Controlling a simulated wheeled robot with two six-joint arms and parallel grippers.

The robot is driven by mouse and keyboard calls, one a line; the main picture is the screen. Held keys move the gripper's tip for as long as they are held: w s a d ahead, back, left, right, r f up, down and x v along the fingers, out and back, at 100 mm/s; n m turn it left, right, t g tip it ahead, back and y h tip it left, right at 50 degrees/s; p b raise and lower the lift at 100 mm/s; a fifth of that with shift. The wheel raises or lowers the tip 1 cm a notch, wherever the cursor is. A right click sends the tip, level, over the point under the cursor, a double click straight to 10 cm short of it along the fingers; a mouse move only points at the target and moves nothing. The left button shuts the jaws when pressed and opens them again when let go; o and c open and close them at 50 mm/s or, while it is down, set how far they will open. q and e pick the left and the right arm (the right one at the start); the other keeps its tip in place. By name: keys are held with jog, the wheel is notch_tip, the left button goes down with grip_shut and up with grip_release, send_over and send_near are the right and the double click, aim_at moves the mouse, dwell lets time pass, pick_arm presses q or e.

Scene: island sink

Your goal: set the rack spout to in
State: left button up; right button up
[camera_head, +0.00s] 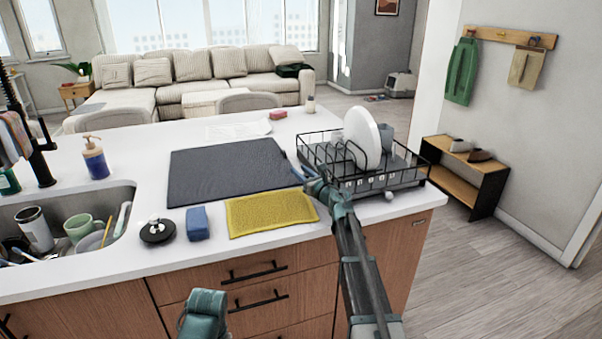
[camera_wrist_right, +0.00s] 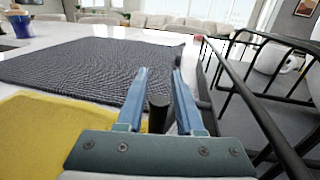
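The black wire dish rack (camera_head: 405,182) stands on the right end of the counter, with its side also showing in the right wrist view (camera_wrist_right: 262,112). A short dark cylindrical piece, which looks like the rack spout (camera_wrist_right: 158,114), shows between my right gripper's fingers in the right wrist view. My right gripper (camera_head: 304,172) is at the rack's left side, low over the counter. Its two blue fingers (camera_wrist_right: 159,72) are apart, with gaps visible beside the dark piece. In the head view the gripper hides the spout. My left gripper's fingers are not visible.
A dark mat (camera_head: 228,170) and a yellow cloth (camera_head: 270,212) lie left of my right gripper. A blue sponge (camera_head: 197,223) and the sink (camera_head: 70,205) are further left.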

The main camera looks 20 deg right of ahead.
jog(key=shift+o, duration=0.9)
jog(key=v, duration=1.3)
jog(key=shift+s, duration=0.4)
jog(key=shift+d, duration=0.1)
